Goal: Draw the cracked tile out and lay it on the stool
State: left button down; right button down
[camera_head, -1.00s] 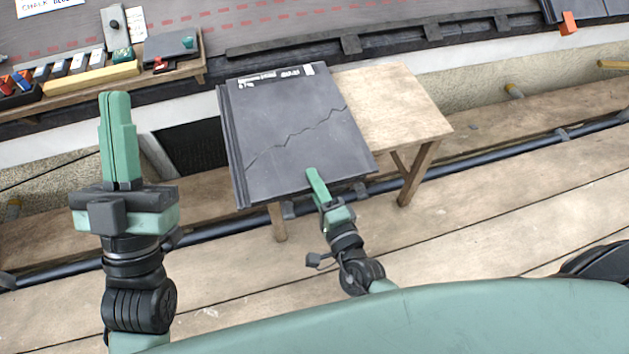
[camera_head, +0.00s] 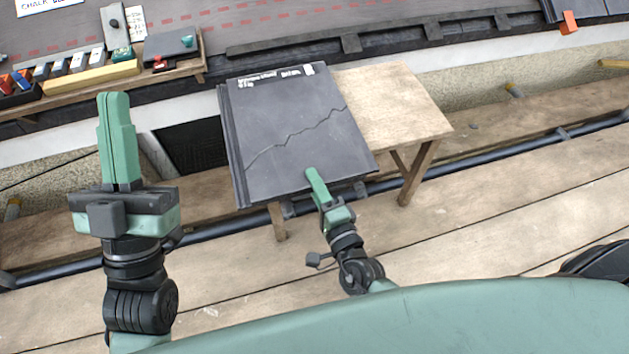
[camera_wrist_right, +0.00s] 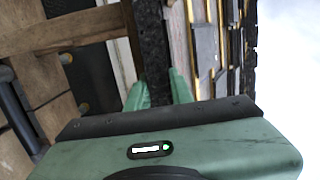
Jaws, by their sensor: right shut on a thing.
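The cracked tile (camera_head: 295,130) is a dark grey slab with a jagged crack across its face and pale markings at its far edge. It lies over the left part of the wooden stool (camera_head: 400,105); whether it rests on the top or hangs just above it, I cannot tell. My right gripper (camera_head: 315,178) is shut on the tile's near edge. In the right wrist view the tile (camera_wrist_right: 153,55) shows edge-on between the green fingers (camera_wrist_right: 160,92). My left gripper (camera_head: 115,105) is shut and empty, pointing up, left of the tile and apart from it.
A wooden shelf (camera_head: 130,82) with tools and a yellow bar (camera_head: 90,79) is at the upper left. The dark roof edge (camera_head: 380,38) runs behind the stool. A dark pipe (camera_head: 480,160) runs along the planks. The stool's right part is bare.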

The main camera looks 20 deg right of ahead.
pick_arm(q)
jog(key=shift+r, duration=0.1)
pick_arm(e)
jog(key=shift+w+r, duration=0.1)
jog(key=shift+r, duration=0.05)
pick_arm(q)
jog(key=shift+s+r, duration=0.2)
jog(key=shift+s, duration=0.05)
